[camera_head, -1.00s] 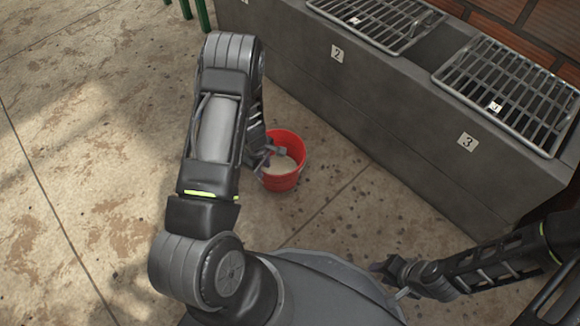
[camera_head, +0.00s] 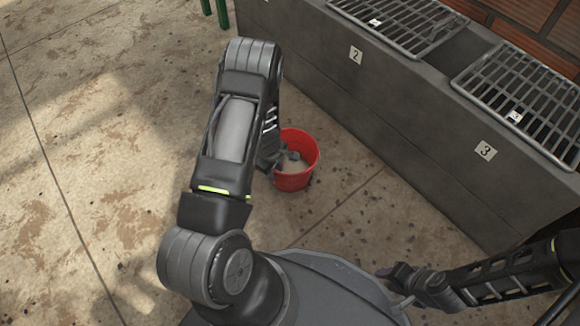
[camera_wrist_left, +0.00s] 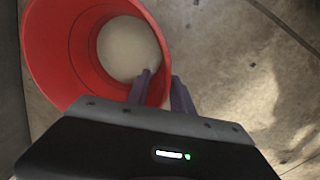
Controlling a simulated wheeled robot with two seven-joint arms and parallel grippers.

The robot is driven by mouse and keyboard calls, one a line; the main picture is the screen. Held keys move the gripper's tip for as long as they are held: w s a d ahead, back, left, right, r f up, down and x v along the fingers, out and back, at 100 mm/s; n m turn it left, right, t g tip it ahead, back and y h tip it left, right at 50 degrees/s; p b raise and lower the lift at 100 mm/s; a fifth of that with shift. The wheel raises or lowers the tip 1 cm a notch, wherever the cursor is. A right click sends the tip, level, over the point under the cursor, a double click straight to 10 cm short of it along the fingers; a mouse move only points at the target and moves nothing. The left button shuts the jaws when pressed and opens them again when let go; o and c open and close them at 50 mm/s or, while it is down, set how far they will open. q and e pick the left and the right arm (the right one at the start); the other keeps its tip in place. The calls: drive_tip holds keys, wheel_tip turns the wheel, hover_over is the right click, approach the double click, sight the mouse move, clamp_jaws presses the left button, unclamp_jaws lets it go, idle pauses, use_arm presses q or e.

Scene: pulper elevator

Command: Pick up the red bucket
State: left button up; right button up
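A red bucket (camera_head: 312,158) with pale contents stands on the concrete floor, just right of my left forearm in the head view. My left gripper (camera_head: 284,158) is at its near left rim, partly hidden by my arm. In the left wrist view the bucket (camera_wrist_left: 52,55) fills the upper left. My left fingers (camera_wrist_left: 161,80) straddle its wall, one inside and one outside, with a gap between them. My right gripper (camera_head: 388,273) is low at the right, away from the bucket; its fingers are too small to read.
A long grey concrete bench (camera_head: 400,110) with metal grates (camera_head: 525,95) and number tags runs along the right side, behind the bucket. Green legs (camera_head: 218,10) show at the top. The floor on the left is clear.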

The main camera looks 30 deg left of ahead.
use_arm(q)
wheel_tip(320, 180, down, 5)
drive_tip(key=shift+w+a+r+b, duration=0.1)
drive_tip(key=shift+w+r+b, duration=0.1)
drive_tip(key=shift+b, duration=0.9)
drive_tip(key=shift+r, duration=0.1)
clamp_jaws()
idle(0.7)
